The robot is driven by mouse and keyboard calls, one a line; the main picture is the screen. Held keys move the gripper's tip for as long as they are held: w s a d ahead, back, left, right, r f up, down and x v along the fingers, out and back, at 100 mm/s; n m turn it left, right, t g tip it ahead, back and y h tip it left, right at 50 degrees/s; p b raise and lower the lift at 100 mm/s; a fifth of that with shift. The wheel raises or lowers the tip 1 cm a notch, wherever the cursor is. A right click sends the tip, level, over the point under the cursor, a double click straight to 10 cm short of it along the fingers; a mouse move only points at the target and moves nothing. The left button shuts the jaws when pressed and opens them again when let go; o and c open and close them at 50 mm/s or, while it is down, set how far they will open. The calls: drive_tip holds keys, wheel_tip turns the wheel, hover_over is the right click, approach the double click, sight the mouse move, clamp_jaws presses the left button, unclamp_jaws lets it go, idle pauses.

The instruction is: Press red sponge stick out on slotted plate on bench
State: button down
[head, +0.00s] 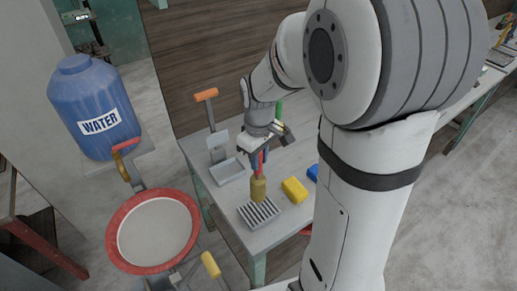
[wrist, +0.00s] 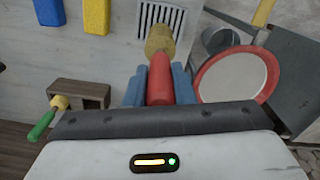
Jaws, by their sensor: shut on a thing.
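My gripper (head: 259,152) is shut on the red handle of the sponge stick (wrist: 160,78), and the blue fingers (wrist: 158,84) sit on both sides of it in the wrist view. The stick's yellow-tan sponge end (head: 259,189) points down. In the head view it appears at the back edge of the slotted plate (head: 247,214), a grey plate with dark slots on the bench (head: 287,222). I cannot tell whether the sponge touches the plate. The slotted plate also shows at the top of the wrist view (wrist: 142,20).
A yellow block (head: 295,190) and a blue block (head: 313,172) lie right of the plate. A red-rimmed round basin (head: 157,230) and a blue water barrel (head: 95,108) stand left of the bench.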

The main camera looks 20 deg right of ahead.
sight(260, 179)
drive_tip(key=shift+s+f+b, duration=0.2)
drive_tip(key=shift+f+b, duration=0.25)
drive_tip(key=shift+f, duration=0.1)
drive_tip(key=shift+d+f+b, duration=0.1)
drive_tip(key=shift+f+b, duration=1.5)
drive_tip(key=shift+f, duration=0.75)
drive_tip(key=shift+f+b, duration=0.5)
drive_tip(key=shift+f, duration=0.05)
drive_tip(key=shift+w+r+p, duration=0.1)
drive_tip(key=shift+r+p, duration=2.5)
drive_tip(key=shift+r, duration=1)
drive_tip(key=shift+f, duration=0.1)
